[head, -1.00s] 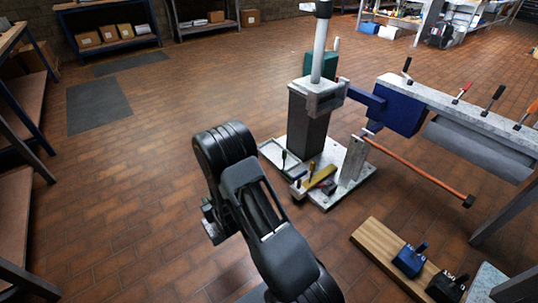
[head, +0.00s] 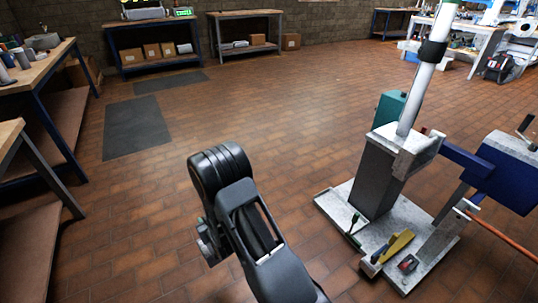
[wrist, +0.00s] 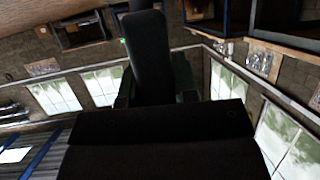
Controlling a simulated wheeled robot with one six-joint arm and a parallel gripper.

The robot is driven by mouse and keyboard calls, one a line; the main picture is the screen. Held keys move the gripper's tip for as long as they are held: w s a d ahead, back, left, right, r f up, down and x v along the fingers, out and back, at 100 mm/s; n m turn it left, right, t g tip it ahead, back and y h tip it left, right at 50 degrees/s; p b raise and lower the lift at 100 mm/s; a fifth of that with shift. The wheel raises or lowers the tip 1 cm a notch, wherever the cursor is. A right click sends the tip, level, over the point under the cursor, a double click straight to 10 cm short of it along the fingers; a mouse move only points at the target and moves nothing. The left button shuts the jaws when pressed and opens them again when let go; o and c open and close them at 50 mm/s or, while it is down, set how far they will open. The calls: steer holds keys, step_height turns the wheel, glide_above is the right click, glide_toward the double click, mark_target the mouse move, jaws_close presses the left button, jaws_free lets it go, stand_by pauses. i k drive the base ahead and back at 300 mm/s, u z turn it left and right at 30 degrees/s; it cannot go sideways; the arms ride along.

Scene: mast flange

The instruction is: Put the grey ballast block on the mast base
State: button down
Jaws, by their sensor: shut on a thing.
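The mast base (head: 402,220) is a pale plate on the tiled floor at the right of the head view. A grey box-shaped column (head: 376,178) stands on it and bears the light mast (head: 425,75). My gripper (wrist: 158,92) shows dark in the wrist view, shut on a broad dark block (wrist: 160,138), apparently the ballast block; shade hides its true colour. In the head view my arm hides the fingers and the held block. My arm's visible part is left of the base, apart from it.
Tools, among them a yellow-handled one (head: 399,243), lie on the near part of the base. A blue arm with a blue box (head: 508,172) juts right from the column. Workbenches (head: 40,60) line the left side.

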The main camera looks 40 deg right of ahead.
mark_target(331, 203)
steer(key=z, duration=0.05)
steer(key=i, duration=1.5)
steer(key=z, duration=0.45)
steer(key=i, duration=1)
steer(key=z, duration=1.35)
steer(key=i, duration=0.75)
steer(key=z, duration=1)
steer(key=i, duration=0.4)
steer(key=z, duration=0.25)
